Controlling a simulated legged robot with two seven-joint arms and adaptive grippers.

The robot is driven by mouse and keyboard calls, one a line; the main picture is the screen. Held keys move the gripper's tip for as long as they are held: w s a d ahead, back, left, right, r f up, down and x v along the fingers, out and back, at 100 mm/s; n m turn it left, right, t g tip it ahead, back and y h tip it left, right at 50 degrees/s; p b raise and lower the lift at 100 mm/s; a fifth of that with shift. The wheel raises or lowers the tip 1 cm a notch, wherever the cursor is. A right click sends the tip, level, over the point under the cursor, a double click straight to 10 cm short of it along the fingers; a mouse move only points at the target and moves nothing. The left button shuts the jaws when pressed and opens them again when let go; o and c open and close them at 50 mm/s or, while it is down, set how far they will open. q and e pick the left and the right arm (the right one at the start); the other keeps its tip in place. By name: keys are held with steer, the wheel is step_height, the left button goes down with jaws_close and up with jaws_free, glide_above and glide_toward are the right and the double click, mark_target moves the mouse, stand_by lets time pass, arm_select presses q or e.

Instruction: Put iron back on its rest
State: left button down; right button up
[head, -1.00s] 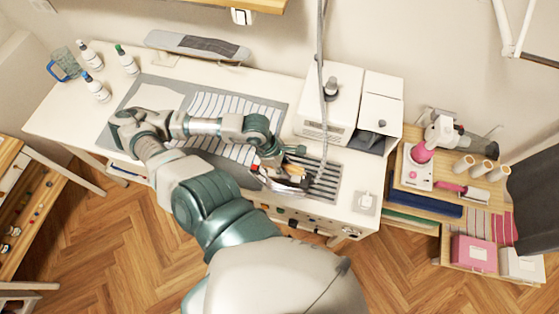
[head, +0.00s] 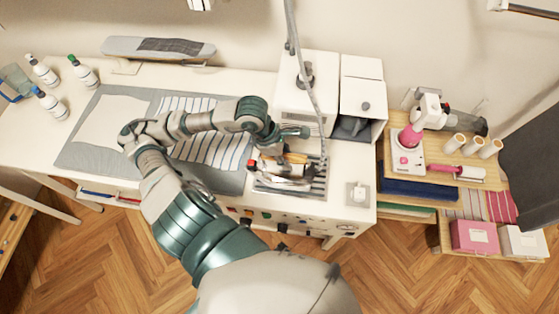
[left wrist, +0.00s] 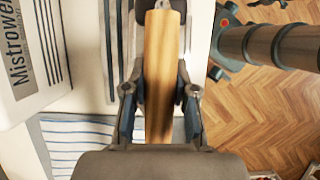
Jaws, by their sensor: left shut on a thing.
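The iron (head: 290,174), with a metal body and wooden handle, is over the dark striped rest (head: 318,188) at the right part of the white table. It covers much of the rest's left and middle; I cannot tell whether it touches the rest. My left gripper (head: 279,150) is above it, shut on its handle. In the left wrist view the wooden handle (left wrist: 160,70) lies between the two fingers of the left gripper (left wrist: 160,118). The iron's underside is hidden. My right gripper is not in view.
A white steam station (head: 305,92) stands behind the rest, with a grey hose (head: 305,60) hanging down beside the iron. A striped cloth (head: 215,150) lies on the grey mat (head: 85,160) to the left.

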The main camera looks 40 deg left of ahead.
arm_select(q)
steer(key=w, duration=0.1)
steer(key=w+d+p, duration=0.1)
steer(key=w, duration=0.1)
steer(key=w+d, duration=0.1)
steer(key=shift+w+p, duration=0.3)
steer(key=shift+w+d+f, duration=0.15)
steer(key=shift+w+f, duration=0.05)
steer(key=shift+w, duration=0.2)
steer(key=shift+d+f, duration=0.1)
steer(key=shift+f, duration=1.6)
steer(key=c, duration=0.9)
jaws_free()
steer(key=shift+s+f, duration=0.1)
steer(key=shift+s, duration=0.05)
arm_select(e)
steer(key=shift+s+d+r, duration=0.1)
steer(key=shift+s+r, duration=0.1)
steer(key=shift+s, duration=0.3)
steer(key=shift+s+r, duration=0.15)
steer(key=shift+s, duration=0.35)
arm_select(q)
steer(key=v, duration=1.2)
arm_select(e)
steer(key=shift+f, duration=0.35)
